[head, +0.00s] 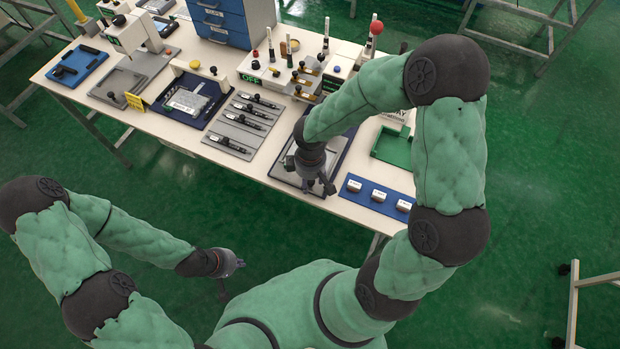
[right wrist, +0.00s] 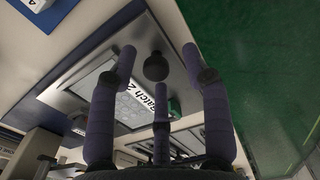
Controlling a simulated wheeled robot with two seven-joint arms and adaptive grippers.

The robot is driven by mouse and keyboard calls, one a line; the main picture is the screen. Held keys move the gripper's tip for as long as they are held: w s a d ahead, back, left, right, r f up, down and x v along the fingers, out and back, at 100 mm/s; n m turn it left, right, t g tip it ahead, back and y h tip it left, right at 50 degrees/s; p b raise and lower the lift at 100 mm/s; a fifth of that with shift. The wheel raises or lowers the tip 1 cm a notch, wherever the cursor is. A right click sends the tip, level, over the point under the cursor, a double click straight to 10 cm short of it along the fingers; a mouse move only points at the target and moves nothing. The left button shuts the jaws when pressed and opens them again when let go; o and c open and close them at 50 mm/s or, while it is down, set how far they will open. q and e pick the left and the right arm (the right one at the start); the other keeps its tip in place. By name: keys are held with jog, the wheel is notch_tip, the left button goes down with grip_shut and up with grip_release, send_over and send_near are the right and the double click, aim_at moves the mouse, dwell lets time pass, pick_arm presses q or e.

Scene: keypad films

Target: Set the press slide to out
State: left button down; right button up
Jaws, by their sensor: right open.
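My right gripper (head: 318,187) is over the front edge of the table, above a grey plate (head: 285,172) set in a dark blue frame. In the right wrist view, its fingers (right wrist: 157,55) are spread apart, with a round black knob (right wrist: 155,68) between the two upper fingertips; contact cannot be told. Behind the knob is the light plate (right wrist: 112,100) with a film marked "Batch 2". This appears to be the press slide; its in or out position is not clear, and my arm hides part of it. My left gripper (head: 232,276) is empty, fingers apart, off the table.
A blue strip (head: 364,200) with several white blocks lies to the right of my right gripper. A green tray (head: 388,150) is behind it. A grey rack (head: 240,125) with several black pens is to the left. A control box (head: 300,70) with levers stands behind.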

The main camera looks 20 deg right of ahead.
notch_tip(320, 180, up, 12)
dwell(0.5)
jog(key=shift+f, duration=0.1)
dwell(0.4)
